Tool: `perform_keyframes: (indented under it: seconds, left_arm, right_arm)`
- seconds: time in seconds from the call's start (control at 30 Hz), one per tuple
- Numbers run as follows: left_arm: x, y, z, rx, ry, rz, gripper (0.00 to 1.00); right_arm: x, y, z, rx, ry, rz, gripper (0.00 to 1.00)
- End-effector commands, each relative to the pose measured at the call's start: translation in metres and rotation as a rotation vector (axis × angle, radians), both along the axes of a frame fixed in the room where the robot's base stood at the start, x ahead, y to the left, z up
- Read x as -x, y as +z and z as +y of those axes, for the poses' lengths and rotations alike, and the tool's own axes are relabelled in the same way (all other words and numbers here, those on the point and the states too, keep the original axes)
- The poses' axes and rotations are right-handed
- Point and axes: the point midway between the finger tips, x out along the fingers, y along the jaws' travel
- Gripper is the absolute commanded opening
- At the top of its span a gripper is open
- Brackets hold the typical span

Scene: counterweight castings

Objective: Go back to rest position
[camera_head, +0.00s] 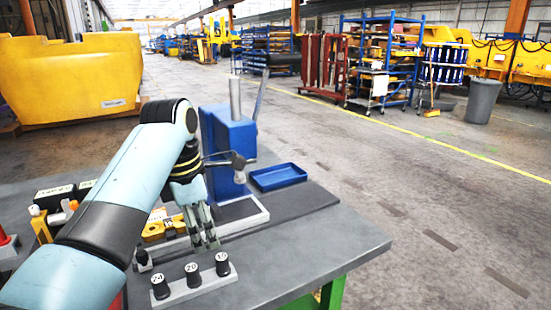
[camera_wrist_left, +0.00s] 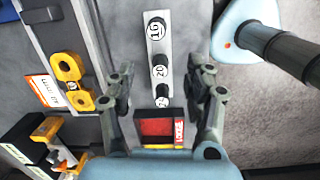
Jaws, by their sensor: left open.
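My left gripper (camera_head: 205,230) points down over the grey workbench (camera_head: 335,243), beside the holder with numbered black plugs (camera_head: 193,287). It is open and nothing shows between its fingers. In the left wrist view, the left gripper (camera_wrist_left: 161,84) has its two fingers apart on either side of the same holder (camera_wrist_left: 164,50), seen from above. Plugs marked 16, 20 and 24 stand in it. I cannot tell the exact height of the fingertips above the bench. My right gripper is in neither view.
A blue press (camera_head: 230,140) and an empty blue tray (camera_head: 278,176) stand behind the gripper. A yellow part (camera_head: 155,230) lies left of it, with small items nearby. A red box (camera_wrist_left: 155,128) shows in the left wrist view. The bench's right front is clear.

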Motion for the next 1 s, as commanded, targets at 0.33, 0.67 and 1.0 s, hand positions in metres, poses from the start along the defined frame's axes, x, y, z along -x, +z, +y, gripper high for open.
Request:
perform_keyframes:
  seconds: [0.33, 0.67, 1.0]
  left_arm:
    - [0.158, -0.066, 0.067, -0.241, -1.000, -0.143, 0.53]
    - [0.249, -0.049, 0.085, -0.416, -1.654, -0.163, 0.53]
    - [0.303, -0.026, 0.088, -0.527, -2.099, -0.151, 0.53]
  right_arm:
    - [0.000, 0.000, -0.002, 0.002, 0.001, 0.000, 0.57]
    - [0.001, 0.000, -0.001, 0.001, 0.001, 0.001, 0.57]
    - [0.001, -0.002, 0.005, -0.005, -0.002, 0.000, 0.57]
